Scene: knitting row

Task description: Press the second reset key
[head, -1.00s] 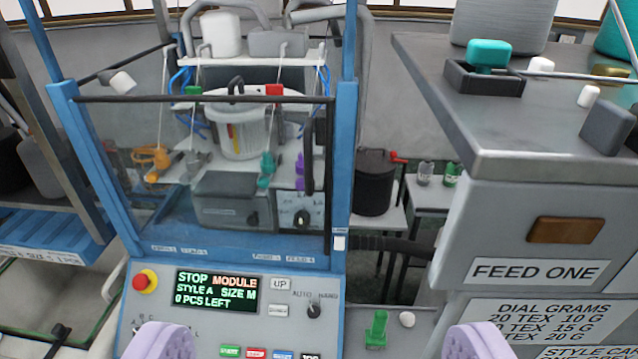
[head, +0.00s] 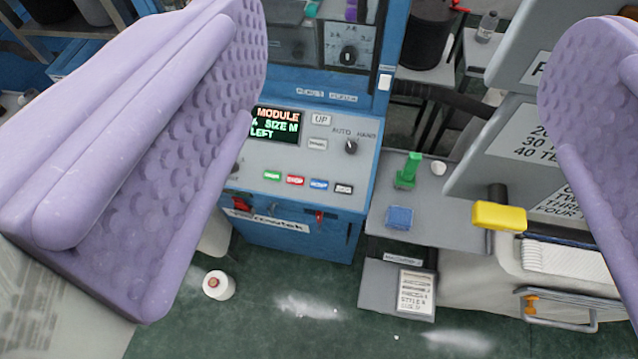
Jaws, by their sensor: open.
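The blue machine's sloping control panel (head: 330,155) shows left of centre, partly hidden by my left finger pad. A row of small keys runs along its lower part: a green key (head: 272,176), a red key (head: 295,180), a blue key (head: 319,184) and a dark key (head: 343,188). Their labels are too small to read surely, so I cannot tell which is a reset key. My gripper (head: 395,125) is open and empty, its two purple dimpled pads wide apart in the foreground. The panel shows between them, farther off; the pads seem clear of the keys.
The panel also has a display (head: 274,124), an UP key (head: 321,119) and an AUTO/HAND knob (head: 351,147). To the right, a grey shelf (head: 455,215) bears a green peg (head: 408,170) and a blue block (head: 399,217). A yellow block (head: 499,216) juts nearby. A white spool (head: 218,285) is on the floor.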

